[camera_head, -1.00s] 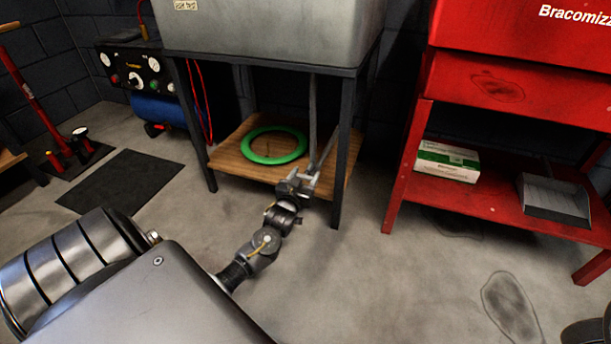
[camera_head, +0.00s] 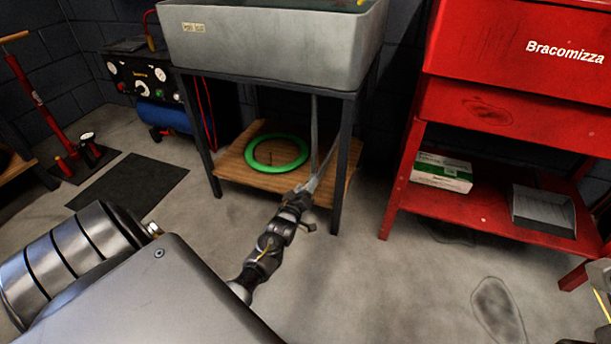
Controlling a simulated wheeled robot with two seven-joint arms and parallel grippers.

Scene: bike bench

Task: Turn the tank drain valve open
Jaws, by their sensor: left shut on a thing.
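The grey tank (camera_head: 270,48) stands on a dark metal frame, with its front wall and part of its open top showing. A thin grey drain pipe (camera_head: 314,125) runs down below it. My left gripper (camera_head: 310,186) is at the lower end of this pipe, beside the frame's front right leg. It is shut on the tank drain valve there. The valve and the fingertips are small and mostly hidden by the gripper, so the handle's angle cannot be made out. My right gripper's fingers do not show.
A wooden shelf (camera_head: 232,170) under the tank bears a green ring (camera_head: 304,146). The frame's front right leg (camera_head: 342,165) stands close to my left wrist. A red bench (camera_head: 398,185) at right holds a white-green box (camera_head: 441,172) and a grey tray (camera_head: 543,211). The floor between is clear.

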